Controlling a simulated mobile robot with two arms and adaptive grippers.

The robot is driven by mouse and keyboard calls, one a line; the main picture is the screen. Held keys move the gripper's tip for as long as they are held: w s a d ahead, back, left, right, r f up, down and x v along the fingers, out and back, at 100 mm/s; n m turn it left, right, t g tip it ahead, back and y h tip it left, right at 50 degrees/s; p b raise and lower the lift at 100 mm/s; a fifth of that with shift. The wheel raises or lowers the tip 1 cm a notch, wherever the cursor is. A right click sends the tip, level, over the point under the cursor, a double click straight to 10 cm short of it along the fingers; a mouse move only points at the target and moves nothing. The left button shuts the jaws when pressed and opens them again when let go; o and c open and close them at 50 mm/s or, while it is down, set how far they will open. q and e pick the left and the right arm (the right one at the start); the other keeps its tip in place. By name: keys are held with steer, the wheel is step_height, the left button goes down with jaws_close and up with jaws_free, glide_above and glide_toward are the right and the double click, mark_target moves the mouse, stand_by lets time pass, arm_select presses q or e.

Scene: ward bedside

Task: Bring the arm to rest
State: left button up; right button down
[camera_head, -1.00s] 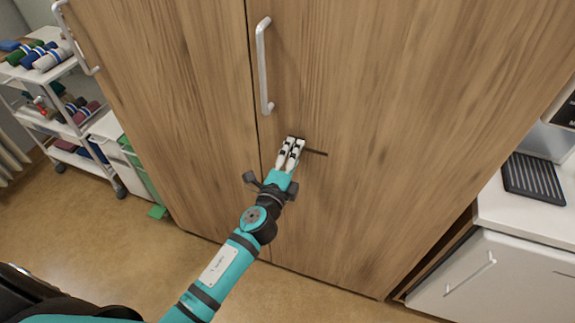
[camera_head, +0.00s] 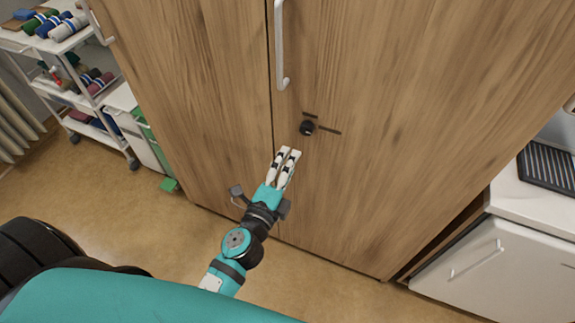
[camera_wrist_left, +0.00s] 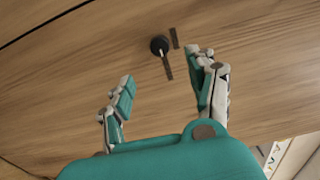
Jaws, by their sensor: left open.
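My left gripper (camera_head: 286,154) is in front of the wooden cabinet, below and a little left of a small black knob (camera_head: 307,128) on the right door. In the left wrist view the gripper (camera_wrist_left: 165,75) has its two fingers spread apart with nothing between them. The black knob also shows there (camera_wrist_left: 159,45), beyond the fingertips and apart from them. Dark slot-like marks lie beside the knob. My right gripper is not in view.
The wooden cabinet (camera_head: 400,120) fills the middle, its doors shut, with a metal bar handle (camera_head: 280,45) above the knob. A white trolley with rolled items (camera_head: 60,30) stands at the left. A white counter unit (camera_head: 480,265) is at the right. Floor (camera_head: 190,235) shows at lower left.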

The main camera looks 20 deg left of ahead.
arm_select(q)
steer(key=s+f+n+g, duration=0.2)
steer(key=s+f+g, duration=0.1)
steer(key=f, duration=0.7)
steer(key=s+f+n+g, duration=0.2)
steer(key=s+f+n, duration=0.1)
steer(key=f, duration=0.8)
steer(key=s+f+n+g, duration=0.2)
steer(key=s+f+g, duration=0.15)
steer(key=f, duration=0.65)
steer(key=s+a+f+n+g, duration=0.2)
steer(key=s+f, duration=0.4)
steer(key=s, duration=0.4)
steer(key=s+a+f+n+g, duration=0.2)
steer(key=s+f+n+g, duration=0.1)
steer(key=s+f, duration=0.4)
steer(key=s+a+f+n+g, duration=0.2)
steer(key=s+f, duration=0.5)
steer(key=s, duration=0.6)
steer(key=shift+a+n+g+y, duration=0.15)
steer(key=shift+n+g+y, duration=0.15)
steer(key=shift+n+g, duration=0.65)
steer(key=shift+f, duration=0.1)
